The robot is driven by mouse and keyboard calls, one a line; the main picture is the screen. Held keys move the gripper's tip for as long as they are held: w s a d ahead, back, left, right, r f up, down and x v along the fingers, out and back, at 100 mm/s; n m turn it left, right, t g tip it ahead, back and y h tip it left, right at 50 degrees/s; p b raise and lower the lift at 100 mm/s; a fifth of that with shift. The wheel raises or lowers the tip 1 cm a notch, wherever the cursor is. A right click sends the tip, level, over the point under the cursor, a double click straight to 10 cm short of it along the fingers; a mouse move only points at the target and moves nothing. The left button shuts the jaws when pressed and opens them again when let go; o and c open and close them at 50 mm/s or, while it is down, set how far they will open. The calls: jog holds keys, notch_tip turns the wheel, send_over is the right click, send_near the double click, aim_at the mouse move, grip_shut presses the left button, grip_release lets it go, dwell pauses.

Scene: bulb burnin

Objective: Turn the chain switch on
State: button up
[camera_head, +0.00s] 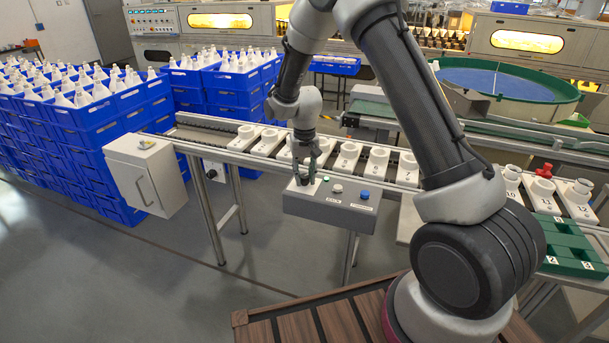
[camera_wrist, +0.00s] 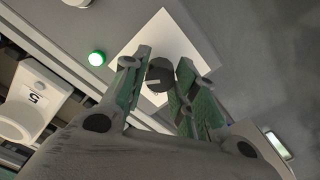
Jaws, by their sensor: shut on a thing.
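The chain switch is a dark round knob (camera_wrist: 159,76) on a white square plate in the wrist view. A pale mark shows on its face. It sits on the sloping top of a grey control box (camera_head: 328,214). My gripper (camera_head: 303,180) is at the left part of that box in the head view, pointing down. In the wrist view its two fingers (camera_wrist: 160,90) stand on either side of the knob, shut on it. The gripper hides most of the knob in the head view.
A green lamp (camera_wrist: 97,58) glows beside the plate. A white button (camera_head: 337,188) and a blue button (camera_head: 364,194) sit right of my gripper. Numbered white holders (camera_head: 379,160) line the conveyor behind the box. A grey cabinet (camera_head: 148,175) stands left; blue crates (camera_head: 93,122) are stacked beyond.

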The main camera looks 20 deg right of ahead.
aim_at(305, 175)
jog(key=shift+w+r, duration=0.1)
dwell(0.3)
jog(key=o, duration=1)
notch_tip(305, 175, up, 12)
jog(key=shift+f, duration=0.1)
